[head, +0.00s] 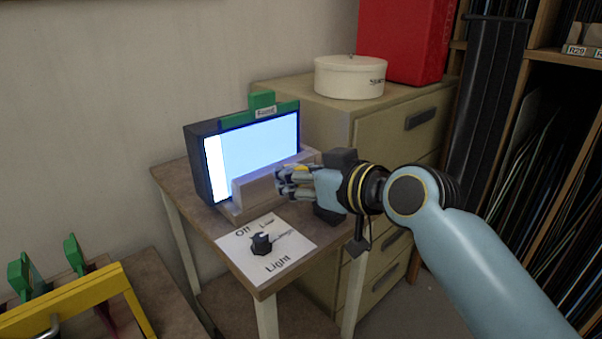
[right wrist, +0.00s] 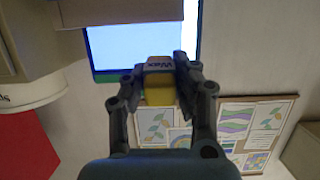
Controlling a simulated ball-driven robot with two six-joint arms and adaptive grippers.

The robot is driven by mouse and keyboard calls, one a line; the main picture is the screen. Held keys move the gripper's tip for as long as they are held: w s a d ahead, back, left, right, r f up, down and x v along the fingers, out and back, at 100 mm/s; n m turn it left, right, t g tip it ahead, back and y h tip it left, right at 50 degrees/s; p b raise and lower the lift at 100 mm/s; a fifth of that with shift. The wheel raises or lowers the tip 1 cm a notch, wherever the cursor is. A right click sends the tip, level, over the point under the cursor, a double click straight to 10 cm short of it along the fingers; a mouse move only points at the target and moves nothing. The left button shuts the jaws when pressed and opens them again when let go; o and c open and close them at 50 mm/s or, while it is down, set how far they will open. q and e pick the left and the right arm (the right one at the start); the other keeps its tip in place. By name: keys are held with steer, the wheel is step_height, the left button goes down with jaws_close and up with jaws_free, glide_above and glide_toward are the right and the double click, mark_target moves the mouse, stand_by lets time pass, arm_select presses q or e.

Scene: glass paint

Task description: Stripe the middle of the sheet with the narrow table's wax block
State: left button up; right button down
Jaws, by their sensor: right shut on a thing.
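The sheet (head: 255,145) is a glowing panel, mostly pale blue with a whiter band at its left. It stands upright in a dark box on the narrow table (head: 172,178), and it also glows in the right wrist view (right wrist: 125,50). My right gripper (head: 286,182) is at the lower right of the sheet, by a pale grey ledge (head: 255,193). In the right wrist view my right gripper (right wrist: 160,72) is shut on the yellow wax block (right wrist: 158,94), whose label reads "Wax". I cannot tell whether the block touches the sheet. My left gripper is not in view.
A card (head: 285,257) with a black knob (head: 262,242) lies on the table's front. A drawer cabinet (head: 390,125) stands behind, bearing a round cream box (head: 348,80) and a red box (head: 405,40). A yellow frame (head: 80,300) is at lower left.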

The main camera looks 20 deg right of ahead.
steer(key=shift+d+f, duration=0.1)
steer(key=shift+f, duration=0.3)
steer(key=shift+t, duration=0.3)
steer(key=shift+w+a+r, duration=0.1)
steer(key=shift+w+a, duration=0.2)
steer(key=shift+w, duration=0.3)
steer(key=shift+x, duration=0.9)
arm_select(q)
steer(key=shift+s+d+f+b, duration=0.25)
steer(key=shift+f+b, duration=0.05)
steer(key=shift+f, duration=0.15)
arm_select(e)
steer(key=shift+w+a+r, duration=0.15)
steer(key=shift+w, duration=0.25)
